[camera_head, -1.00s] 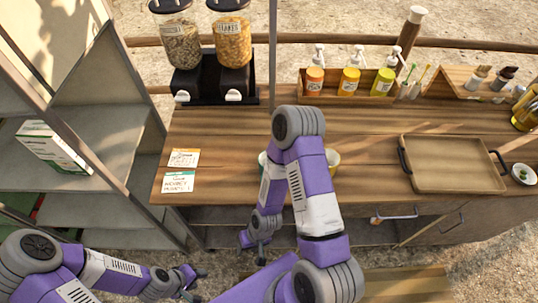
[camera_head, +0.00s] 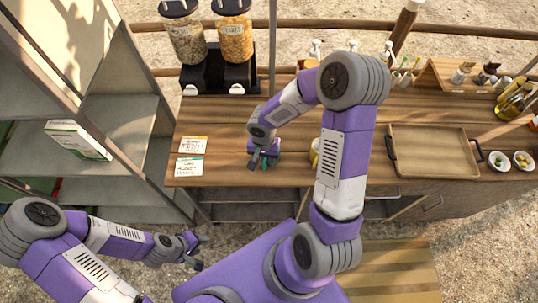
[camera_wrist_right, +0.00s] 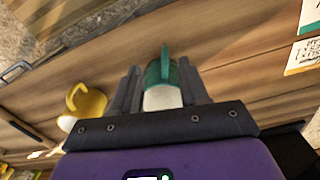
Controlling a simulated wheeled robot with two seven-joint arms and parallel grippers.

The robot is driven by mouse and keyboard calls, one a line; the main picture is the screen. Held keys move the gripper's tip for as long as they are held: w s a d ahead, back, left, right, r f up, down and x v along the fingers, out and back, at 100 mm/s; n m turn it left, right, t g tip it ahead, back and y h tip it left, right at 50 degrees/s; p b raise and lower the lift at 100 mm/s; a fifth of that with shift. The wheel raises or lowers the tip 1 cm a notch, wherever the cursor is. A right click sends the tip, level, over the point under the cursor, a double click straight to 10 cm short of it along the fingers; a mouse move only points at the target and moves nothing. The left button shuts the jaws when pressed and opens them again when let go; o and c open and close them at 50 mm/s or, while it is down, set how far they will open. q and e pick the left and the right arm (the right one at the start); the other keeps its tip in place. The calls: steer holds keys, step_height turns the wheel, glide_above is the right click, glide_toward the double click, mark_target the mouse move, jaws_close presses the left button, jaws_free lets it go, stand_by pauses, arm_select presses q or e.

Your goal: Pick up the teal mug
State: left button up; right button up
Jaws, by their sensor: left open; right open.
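The teal mug (camera_wrist_right: 160,74) sits between the two fingers of my right gripper (camera_wrist_right: 159,68) in the right wrist view. Its handle points up in that view, away from the palm, and its pale inside faces the palm. The fingers are open, one on each side of the mug; I cannot tell whether they touch it. In the head view my right gripper (camera_head: 262,162) is low over the counter and hides almost all of the mug. My left gripper (camera_head: 195,250) is open and empty, in front of the counter and away from the mug.
A yellow mug (camera_wrist_right: 90,103) stands beside the teal one; in the head view my right arm partly hides it. The wooden counter (camera_head: 225,138) also holds two label cards (camera_head: 191,156), cereal dispensers (camera_head: 211,55) and a brown tray (camera_head: 432,148). Shelves (camera_head: 115,122) stand at left.

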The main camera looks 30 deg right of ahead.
mark_target(263, 165)
steer(key=f, duration=0.7)
steer(key=shift+w+a+f+b, duration=0.15)
steer(key=shift+w+f+b, duration=0.05)
steer(key=shift+b, duration=0.15)
jaws_close()
